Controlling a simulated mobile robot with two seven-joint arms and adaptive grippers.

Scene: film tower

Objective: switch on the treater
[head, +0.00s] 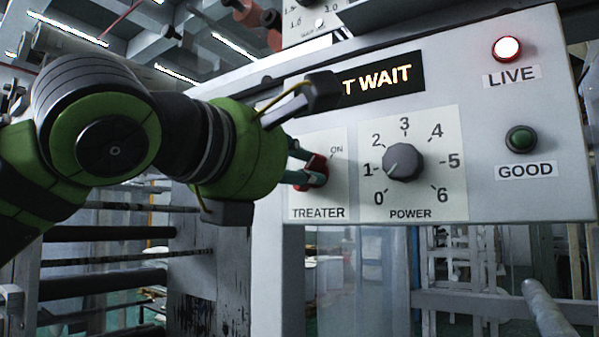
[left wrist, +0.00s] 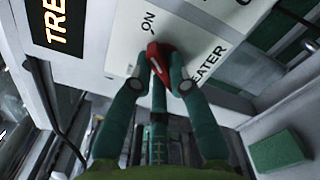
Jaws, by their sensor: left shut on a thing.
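The treater switch is a red knob (head: 315,172) on a white plate labelled TREATER (head: 318,212), with an ON mark at its upper right. My left gripper (head: 300,172) reaches the knob from the left and is shut on it. In the left wrist view the red knob (left wrist: 158,56) sits between the two green fingertips (left wrist: 160,72), with the ON mark beyond it. The part of the knob between the fingers is hidden. My right gripper is not in view.
Right of the switch are a POWER dial (head: 404,162) pointing near 1, a lit LIVE lamp (head: 507,48) and a dark green GOOD lamp (head: 521,139). A partly covered display (head: 385,78) above reads "T WAIT". Dark rollers (head: 105,233) lie below left.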

